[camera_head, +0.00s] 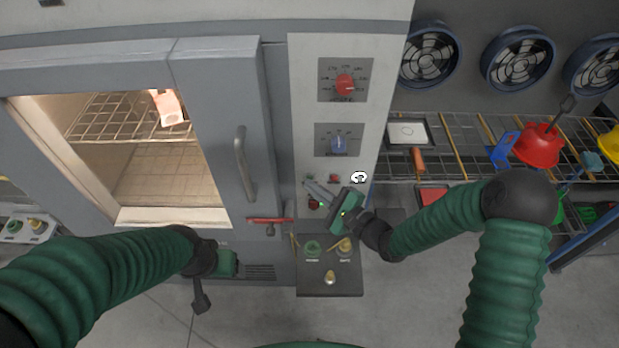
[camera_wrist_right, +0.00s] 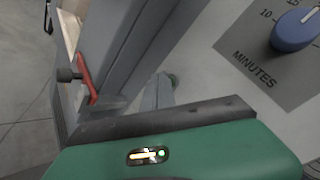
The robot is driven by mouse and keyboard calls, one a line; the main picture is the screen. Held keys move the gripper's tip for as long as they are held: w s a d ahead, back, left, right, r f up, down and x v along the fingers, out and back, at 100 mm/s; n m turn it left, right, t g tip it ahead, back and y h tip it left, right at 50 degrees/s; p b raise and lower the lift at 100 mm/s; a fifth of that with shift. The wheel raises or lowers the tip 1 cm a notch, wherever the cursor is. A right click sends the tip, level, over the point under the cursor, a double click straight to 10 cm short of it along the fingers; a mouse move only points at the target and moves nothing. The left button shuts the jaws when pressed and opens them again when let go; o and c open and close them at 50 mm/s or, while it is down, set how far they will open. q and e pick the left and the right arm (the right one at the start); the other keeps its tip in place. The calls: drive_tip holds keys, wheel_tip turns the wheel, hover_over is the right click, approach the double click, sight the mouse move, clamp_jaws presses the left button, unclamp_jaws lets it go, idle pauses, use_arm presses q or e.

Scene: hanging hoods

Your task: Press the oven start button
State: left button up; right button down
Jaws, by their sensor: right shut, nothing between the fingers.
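The oven (camera_head: 222,120) stands at the left and centre, its lit chamber visible. Its light control panel (camera_head: 300,110) carries a red dial (camera_head: 344,82), a blue dial (camera_head: 339,145) and small buttons below, including a red one (camera_head: 333,178). The blue MINUTES dial also shows in the right wrist view (camera_wrist_right: 295,30). My right gripper (camera_head: 312,188) is shut and empty, its fingers over the small-button area and partly covering it. No start label is readable. My left gripper (camera_head: 200,295) hangs low before the oven; its fingers are unclear.
A lower box (camera_head: 330,290) has a green button (camera_head: 312,247) and a yellow one (camera_head: 345,245). A red lever (camera_head: 268,220) and a vertical door handle (camera_head: 243,163) are left of the panel.

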drive_tip(key=shift+s, duration=0.65)
drive_tip(key=s+p, duration=0.1)
drive_tip(key=s, duration=0.4)
drive_tip(key=shift+p, duration=0.3)
idle(0.4)
